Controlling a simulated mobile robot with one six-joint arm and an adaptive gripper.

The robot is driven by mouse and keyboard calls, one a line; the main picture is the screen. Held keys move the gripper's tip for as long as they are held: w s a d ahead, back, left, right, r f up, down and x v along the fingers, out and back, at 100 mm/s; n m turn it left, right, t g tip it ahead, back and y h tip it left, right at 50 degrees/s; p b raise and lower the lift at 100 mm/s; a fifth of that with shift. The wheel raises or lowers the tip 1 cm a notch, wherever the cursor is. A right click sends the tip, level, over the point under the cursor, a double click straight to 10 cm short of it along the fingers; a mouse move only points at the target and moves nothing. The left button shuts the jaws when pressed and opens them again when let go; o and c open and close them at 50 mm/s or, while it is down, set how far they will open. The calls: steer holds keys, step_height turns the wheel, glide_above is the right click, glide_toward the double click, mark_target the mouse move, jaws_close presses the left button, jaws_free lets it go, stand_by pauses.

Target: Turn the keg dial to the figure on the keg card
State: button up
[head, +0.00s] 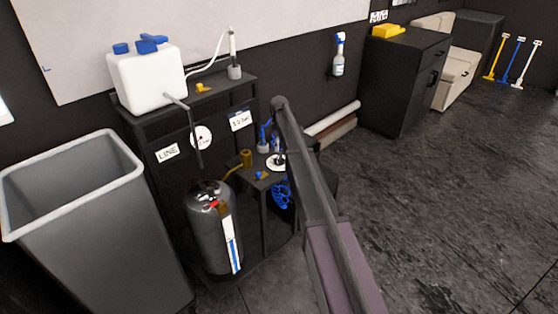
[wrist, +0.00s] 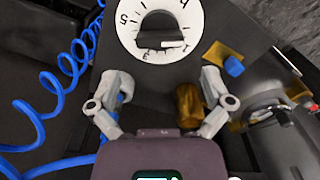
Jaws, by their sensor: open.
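The white dial (wrist: 185,45) with dark numerals and a black knob (wrist: 160,30) is at the top of the wrist view. A 5 shows at its left and a 4 at its upper right. The knob's pointer setting is unclear. My gripper (wrist: 165,85) is open and empty, its fingers spread below the dial and apart from the knob. In the head view the dial (head: 275,163) is partly behind my arm. A dark metal keg (head: 207,245) stands left of it. A small white card (head: 240,120) on the rack seems to read 3.0 bar.
A brass fitting (wrist: 190,105) is by the right finger, with a blue-tipped valve (wrist: 232,65) above. A coiled blue hose (wrist: 45,110) lies left. A grey bin (head: 85,230), a white jug (head: 147,78) and a LINE label (head: 167,152) are left.

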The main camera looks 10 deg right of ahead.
mark_target(279, 156)
steer(key=shift+f+b, duration=2.5)
steer(key=shift+f, duration=0.35)
steer(key=c, duration=1)
